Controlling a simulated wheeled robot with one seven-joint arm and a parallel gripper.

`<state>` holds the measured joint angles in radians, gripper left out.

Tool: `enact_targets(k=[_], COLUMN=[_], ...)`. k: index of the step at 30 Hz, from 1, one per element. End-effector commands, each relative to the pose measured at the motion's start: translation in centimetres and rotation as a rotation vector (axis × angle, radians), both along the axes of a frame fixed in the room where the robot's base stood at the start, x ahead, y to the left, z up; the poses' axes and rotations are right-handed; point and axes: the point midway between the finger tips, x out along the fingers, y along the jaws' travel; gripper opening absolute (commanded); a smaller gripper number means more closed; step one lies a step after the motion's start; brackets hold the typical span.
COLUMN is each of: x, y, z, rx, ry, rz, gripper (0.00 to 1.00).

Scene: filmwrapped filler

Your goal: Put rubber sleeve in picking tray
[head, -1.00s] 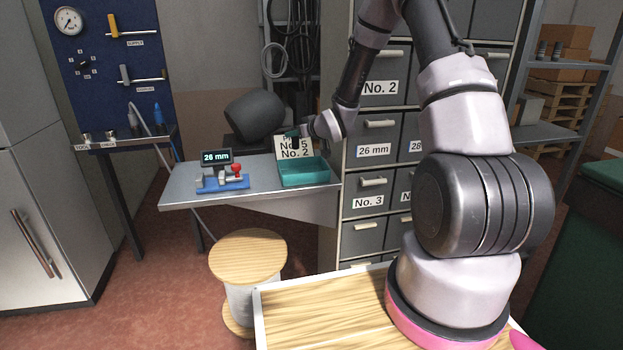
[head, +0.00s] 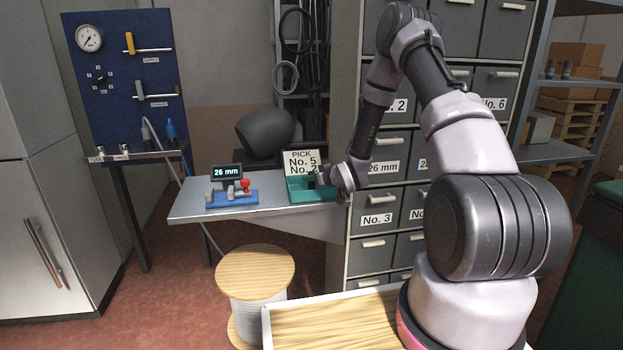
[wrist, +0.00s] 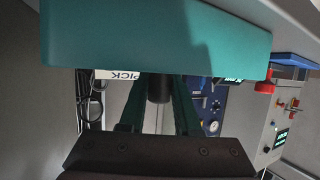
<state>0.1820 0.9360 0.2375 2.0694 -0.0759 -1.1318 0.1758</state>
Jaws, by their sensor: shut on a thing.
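The teal picking tray (head: 298,196) stands on the right end of the grey bench. My gripper (head: 314,177) reaches in from the right, low over the tray. In the wrist view my gripper (wrist: 160,108) is shut on a short dark cylinder, the rubber sleeve (wrist: 160,88), held between two dark green fingers. The tray (wrist: 155,35) fills the top of that view, and its wall hides part of what lies beyond. I cannot tell whether the sleeve touches the tray floor.
A "PICK No. 5 No. 2" sign (head: 301,161) stands behind the tray. A blue gauge with a "26 mm" display (head: 231,196) sits left of it. Grey drawers (head: 382,195) rise close on the right. A wooden-topped spool (head: 255,272) stands in front of the bench.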

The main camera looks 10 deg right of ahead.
Motion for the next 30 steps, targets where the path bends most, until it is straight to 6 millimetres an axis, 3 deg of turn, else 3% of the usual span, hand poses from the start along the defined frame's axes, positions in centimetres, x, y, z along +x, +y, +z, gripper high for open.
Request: enact_targets(k=[7,8,9,10,21,30], x=[0.0,0.0,0.0,0.0,0.0,-4.7], y=[0.0,0.0,0.0,0.0,0.0,-2.1], z=[-0.3,-0.3,-0.2,-0.2,0.2,2.2], rx=[0.0,0.0,0.0,0.0,0.0,0.0], ry=[0.001,0.0,0.0,0.0,0.0,0.001], rz=[0.0,0.0,0.0,0.0,0.0,-0.002], gripper=[0.0,0.43,0.58,0.61,0.61,0.61])
